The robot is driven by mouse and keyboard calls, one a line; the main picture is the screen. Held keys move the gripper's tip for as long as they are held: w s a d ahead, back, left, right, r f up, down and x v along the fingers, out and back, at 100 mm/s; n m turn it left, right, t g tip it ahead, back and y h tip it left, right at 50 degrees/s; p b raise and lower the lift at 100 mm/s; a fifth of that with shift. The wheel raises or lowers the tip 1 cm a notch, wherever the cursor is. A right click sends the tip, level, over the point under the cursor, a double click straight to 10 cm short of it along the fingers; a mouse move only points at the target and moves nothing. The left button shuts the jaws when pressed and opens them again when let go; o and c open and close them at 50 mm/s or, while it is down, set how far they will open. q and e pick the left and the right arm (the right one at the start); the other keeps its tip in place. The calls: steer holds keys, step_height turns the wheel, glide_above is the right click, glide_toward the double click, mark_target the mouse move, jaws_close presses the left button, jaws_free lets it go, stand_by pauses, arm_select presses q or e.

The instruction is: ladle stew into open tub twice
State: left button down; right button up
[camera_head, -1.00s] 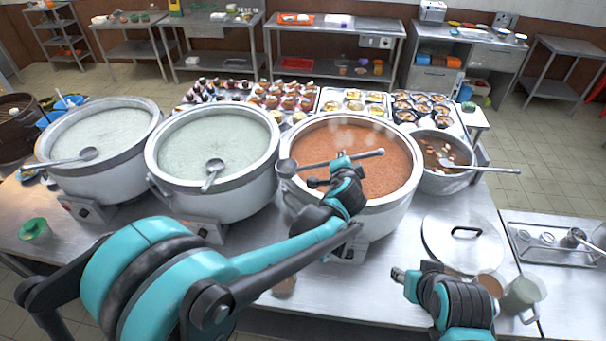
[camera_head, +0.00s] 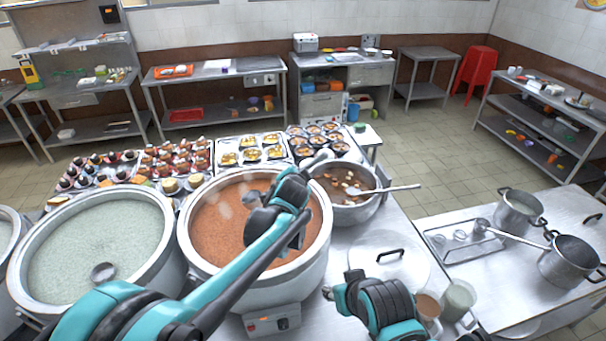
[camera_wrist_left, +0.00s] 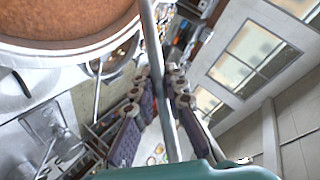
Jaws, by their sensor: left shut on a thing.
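My left gripper (camera_head: 290,192) is over the right part of the wide pot of orange-red stew (camera_head: 222,225). It is shut on a metal ladle, whose handle (camera_wrist_left: 166,75) runs between the fingers in the left wrist view. The ladle's bowl (camera_head: 253,198) is over the stew; its contents and exact height are unclear. A small tub with brownish contents (camera_head: 428,306) stands at the front right beside a translucent, handled container (camera_head: 459,298). I cannot tell which is the open tub. My right gripper (camera_head: 329,293) is left of them, near the lid; its finger opening is unclear.
A pale congee pot (camera_head: 95,240) with its own ladle stands left. A smaller soup pot (camera_head: 345,185) with a ladle stands right. A flat metal lid (camera_head: 385,262) lies in front. Food trays (camera_head: 250,150) line the back. Steel pots (camera_head: 570,260) stand on the right counter.

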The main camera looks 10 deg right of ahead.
mark_target(308, 167)
arm_select(q)
steer(key=w+a+n, duration=0.1)
steer(key=a, duration=0.1)
steer(key=w+a+f+g+h, duration=0.1)
steer(key=a, duration=0.1)
steer(key=w+a+n+h, duration=0.1)
steer(key=a, duration=0.1)
steer(key=shift+w+f+n+g, duration=0.25)
steer(key=shift+w+n+g, duration=0.05)
steer(key=f+b, duration=0.1)
steer(key=f, duration=0.2)
steer(key=d+f+b, duration=0.1)
steer(key=f+b, duration=0.1)
steer(key=f, duration=0.1)
steer(key=shift+s+d, duration=0.1)
steer(key=shift+s, duration=0.1)
steer(key=s+d+f+m+t+y+b, duration=0.1)
steer(key=s+d+f+b, duration=0.3)
steer(key=d, duration=0.4)
steer(key=shift+s+f+m+t+y+b, duration=0.3)
steer(key=shift+f+m+y+b, duration=0.2)
steer(key=shift+m+b, duration=0.25)
steer(key=shift+a+r, duration=0.1)
steer(key=shift+r+p, duration=5.05)
steer(key=shift+r, duration=2.8)
steer(key=shift+f, duration=0.1)
